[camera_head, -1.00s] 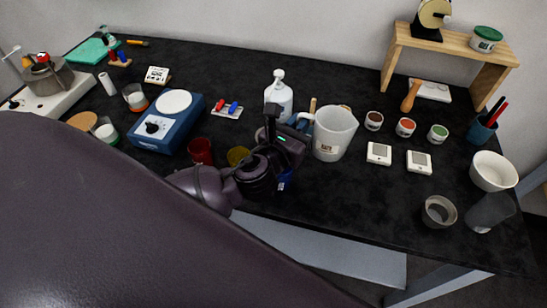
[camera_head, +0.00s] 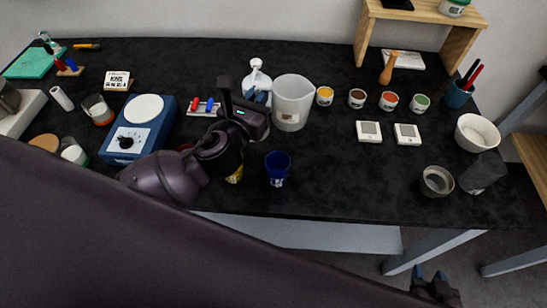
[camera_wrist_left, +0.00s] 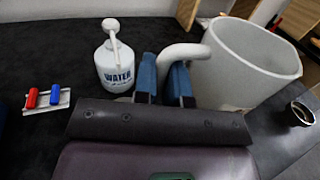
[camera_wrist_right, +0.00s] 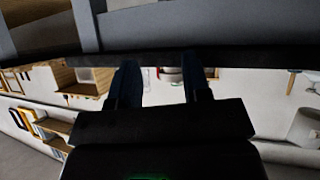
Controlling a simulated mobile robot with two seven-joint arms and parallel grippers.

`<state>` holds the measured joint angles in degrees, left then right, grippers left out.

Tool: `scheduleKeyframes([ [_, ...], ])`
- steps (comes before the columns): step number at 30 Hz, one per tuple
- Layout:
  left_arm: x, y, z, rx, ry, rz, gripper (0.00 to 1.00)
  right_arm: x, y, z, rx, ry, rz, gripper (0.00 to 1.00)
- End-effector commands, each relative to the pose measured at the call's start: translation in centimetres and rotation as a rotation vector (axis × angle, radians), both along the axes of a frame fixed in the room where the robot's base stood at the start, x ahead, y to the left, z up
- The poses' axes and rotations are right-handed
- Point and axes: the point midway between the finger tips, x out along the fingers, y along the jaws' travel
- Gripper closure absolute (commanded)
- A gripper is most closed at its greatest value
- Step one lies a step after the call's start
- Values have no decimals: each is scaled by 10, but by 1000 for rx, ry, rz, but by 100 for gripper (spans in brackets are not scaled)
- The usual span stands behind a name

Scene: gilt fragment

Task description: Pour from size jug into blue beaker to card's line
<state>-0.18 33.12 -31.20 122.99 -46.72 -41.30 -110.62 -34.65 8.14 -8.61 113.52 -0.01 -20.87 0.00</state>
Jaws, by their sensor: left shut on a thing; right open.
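The size jug (camera_head: 291,108) is a large, pale, upright jug with a small label, behind the blue beaker. My left gripper (camera_head: 258,98) is shut on its handle; the left wrist view shows the blue fingers (camera_wrist_left: 164,80) on either side of the pale handle (camera_wrist_left: 184,52), beside the jug's wide mouth (camera_wrist_left: 258,50). The jug's fill is hidden. The blue beaker (camera_head: 278,165) stands upright near the table's front edge, clear of the gripper. A small printed card (camera_head: 118,78) stands at the back left; its print is too small to read. My right gripper (camera_head: 432,276) is open and empty, low beyond the front edge.
A white WATER bottle (camera_head: 257,80) stands just left of the jug. Small jars (camera_head: 357,98) and two white square devices (camera_head: 369,131) are to its right. A blue hotplate (camera_head: 133,139) is left. Dark table between beaker and grey cup (camera_head: 436,181) is clear.

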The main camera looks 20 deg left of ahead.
Motion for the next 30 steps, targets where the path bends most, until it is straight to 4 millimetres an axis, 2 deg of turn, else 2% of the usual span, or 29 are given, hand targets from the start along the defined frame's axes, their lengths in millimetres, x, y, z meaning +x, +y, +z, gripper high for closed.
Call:
scheduleKeyframes([
  [10,40,-7,9,9,-4,-227,100,0,0,-22,0,3,1,56],
  [20,67,-10,16,9,-2,-430,100,5,2,-34,0,-8,4,56],
  [30,91,-10,19,1,2,-673,100,2,2,-61,-1,14,6,56],
])
